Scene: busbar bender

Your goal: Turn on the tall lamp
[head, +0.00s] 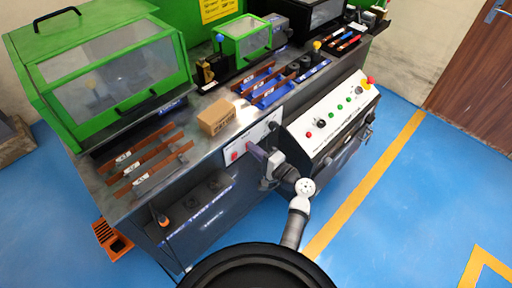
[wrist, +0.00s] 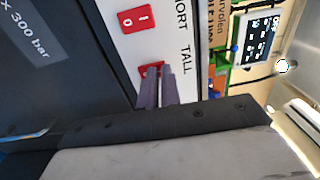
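A white switch panel (head: 262,128) is on the front of the bench. In the wrist view the white panel (wrist: 168,45) carries the words "SHORT", partly cut off, and "TALL". A red rocker switch (wrist: 136,18) marked I and O is beside "SHORT". A second red switch (wrist: 150,70) is beside "TALL", partly hidden behind my fingertips. My gripper (wrist: 159,74) is shut and empty, its two fingers close together right at this switch; I cannot tell whether they touch it. In the head view my gripper (head: 252,149) is at the panel. I cannot make out which thing is the tall lamp.
A white sloped control console (head: 335,115) with buttons stands close right of my arm. A cardboard box (head: 215,117) and several copper bars (head: 150,160) lie on the bench top. A green-framed machine (head: 110,65) is at the left. The blue floor (head: 420,190) at the right is clear.

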